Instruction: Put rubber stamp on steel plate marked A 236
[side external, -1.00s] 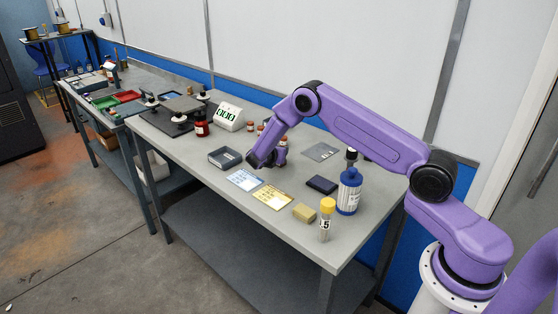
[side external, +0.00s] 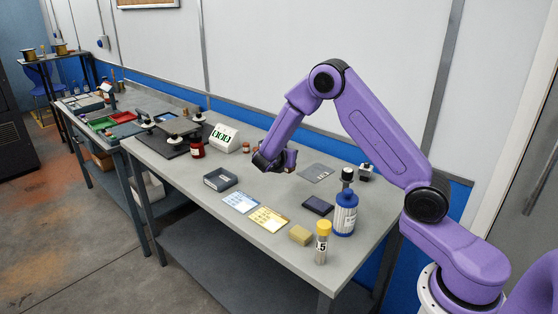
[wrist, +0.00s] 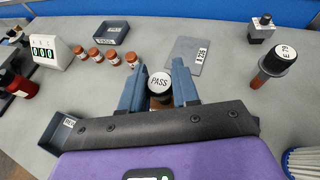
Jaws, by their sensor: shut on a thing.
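The rubber stamp, with a round black top reading PASS (wrist: 160,83) and a brown lower part, is between the jaws of my gripper (wrist: 159,88). My gripper is shut on it. In the side view my gripper (side external: 275,161) is raised above the bench, left of the steel plate. The steel plate (wrist: 181,52) is a flat grey square with a white label that appears to read A 236. It lies ahead and slightly right of the held stamp in the wrist view. It also shows bare in the side view (side external: 314,172). The stamp's underside is hidden.
A black-topped item labelled E 79 (wrist: 282,57) and a grey knobbed block (wrist: 260,27) stand right of the plate. Small brown bottles (wrist: 113,58) and an open tray (wrist: 104,34) lie left. A blue bottle (side external: 345,214) stands near the bench's right end.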

